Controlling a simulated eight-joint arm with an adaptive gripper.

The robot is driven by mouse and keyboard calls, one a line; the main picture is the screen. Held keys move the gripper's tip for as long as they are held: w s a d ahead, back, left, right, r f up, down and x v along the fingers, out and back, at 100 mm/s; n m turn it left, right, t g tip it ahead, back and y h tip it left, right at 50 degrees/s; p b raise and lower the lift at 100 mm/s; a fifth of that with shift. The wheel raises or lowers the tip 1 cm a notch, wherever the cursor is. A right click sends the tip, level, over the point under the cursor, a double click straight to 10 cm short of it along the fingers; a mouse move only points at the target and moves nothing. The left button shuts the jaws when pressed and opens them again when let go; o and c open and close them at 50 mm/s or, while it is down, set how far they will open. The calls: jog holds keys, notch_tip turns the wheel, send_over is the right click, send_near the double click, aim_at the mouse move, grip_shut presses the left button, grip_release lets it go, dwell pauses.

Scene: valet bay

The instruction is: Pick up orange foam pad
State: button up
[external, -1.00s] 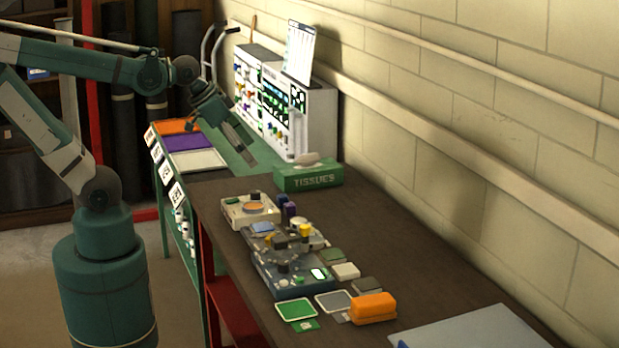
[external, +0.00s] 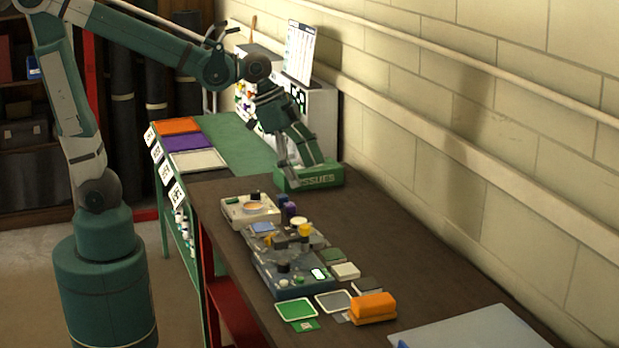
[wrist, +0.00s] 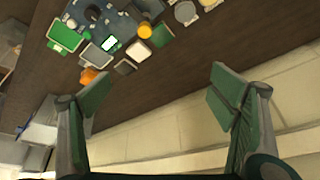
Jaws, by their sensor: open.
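The orange foam pad (external: 373,307) lies on the dark bench top toward the near end, right of a grey square pad. In the wrist view the orange pad (wrist: 90,75) shows at the left, partly behind my left finger. My gripper (external: 305,172) is above the bench beside the green tissue box, well back from the orange pad. Its two fingers (wrist: 158,92) are spread apart with nothing between them.
Several device trays with knobs (external: 290,272) fill the bench middle. A pale grey sheet (external: 475,330) lies at the near right. The block wall (external: 500,160) runs along the right.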

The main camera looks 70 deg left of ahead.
jog(key=w+d+f+m+g+h, duration=0.1)
jog(key=w+d+f+m, duration=0.15)
jog(key=d, duration=0.55)
jog(key=w+d+f+m+g, duration=0.1)
jog(key=w+d+f+m, duration=0.15)
jog(key=d, duration=0.55)
jog(key=m+g, duration=0.3)
jog(key=m, duration=0.2)
send_over(373, 298)
jog(key=a, duration=0.2)
jog(key=shift+h, duration=0.4)
notch_tip(373, 298, down, 10)
jog(key=shift+w+a+r, duration=0.15)
jog(key=shift+r, duration=0.1)
jog(key=shift+b+x, duration=0.4)
jog(key=shift+x, duration=0.9)
jog(key=shift+f, duration=0.15)
jog(key=shift+w+b+x, duration=0.2)
jog(key=shift+b+x, duration=0.25)
jog(key=shift+x, duration=1.95)
jog(key=shift+s, duration=0.1)
jog(key=shift+c, duration=0.7)
